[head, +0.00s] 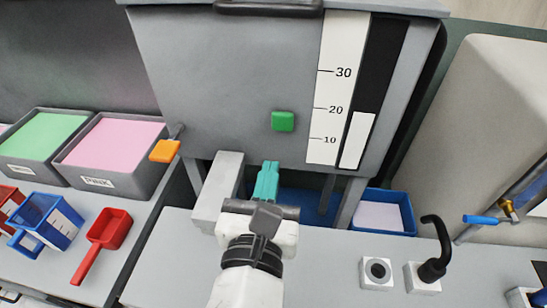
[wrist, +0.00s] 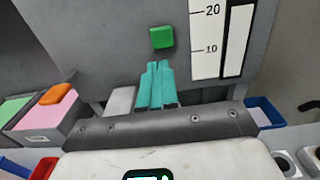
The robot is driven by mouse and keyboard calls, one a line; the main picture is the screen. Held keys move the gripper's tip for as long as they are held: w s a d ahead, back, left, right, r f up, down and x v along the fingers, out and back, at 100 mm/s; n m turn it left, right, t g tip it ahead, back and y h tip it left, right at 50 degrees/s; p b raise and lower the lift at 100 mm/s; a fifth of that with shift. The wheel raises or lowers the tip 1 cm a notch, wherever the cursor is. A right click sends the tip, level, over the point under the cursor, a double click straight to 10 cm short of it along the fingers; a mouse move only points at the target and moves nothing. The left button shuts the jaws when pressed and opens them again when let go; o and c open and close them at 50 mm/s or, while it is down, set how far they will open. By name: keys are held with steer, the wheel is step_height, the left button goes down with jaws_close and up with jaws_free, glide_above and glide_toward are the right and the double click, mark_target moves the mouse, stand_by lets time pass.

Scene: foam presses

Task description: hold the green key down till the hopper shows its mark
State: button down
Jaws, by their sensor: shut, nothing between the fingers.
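The green key (head: 283,121) is a small square button on the front of the grey hopper (head: 225,85). It also shows in the wrist view (wrist: 162,37). A white scale (head: 335,90) marked 10, 20 and 30 stands to its right. Beside the scale, a white bar (head: 357,140) in a dark slot reaches up to about 20. My gripper (head: 270,164) has teal fingers, shut and empty. Its tips (wrist: 158,64) point at the hopper, below the key in both views, with a gap showing between tips and key.
An orange lever (head: 165,151) sticks out at the hopper's lower left. Pink (head: 112,145) and green (head: 42,135) foam bins stand left, with blue (head: 48,220) and red (head: 103,240) scoops before them. A blue tray (head: 408,215) and a black hook (head: 435,250) are right.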

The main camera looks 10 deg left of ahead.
steer(key=shift+s, duration=1.4)
steer(key=shift+a, duration=0.1)
